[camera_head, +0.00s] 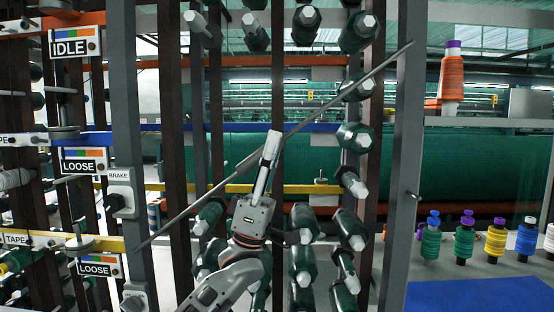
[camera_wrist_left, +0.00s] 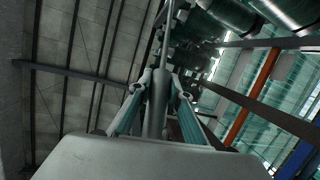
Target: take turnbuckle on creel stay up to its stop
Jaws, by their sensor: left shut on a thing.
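The creel stay (camera_head: 345,93) is a thin grey rod that slants from lower left to upper right across the creel frame. The turnbuckle (camera_head: 246,164) is the thicker grey sleeve near the middle of the rod, partly hidden by my left gripper (camera_head: 268,157). My left gripper comes from below and is shut on the turnbuckle. In the left wrist view the grey turnbuckle (camera_wrist_left: 156,103) stands between the two fingers (camera_wrist_left: 157,95), with the thin rod running on beyond it. The stop cannot be made out. My right gripper is not in view.
Green yarn packages (camera_head: 304,250) hang on the creel behind and around the gripper. Grey posts (camera_head: 402,160) stand on both sides. A brake switch (camera_head: 121,197) is on the left post, beside the IDLE and LOOSE signs. Coloured spools (camera_head: 495,240) stand on a shelf at right.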

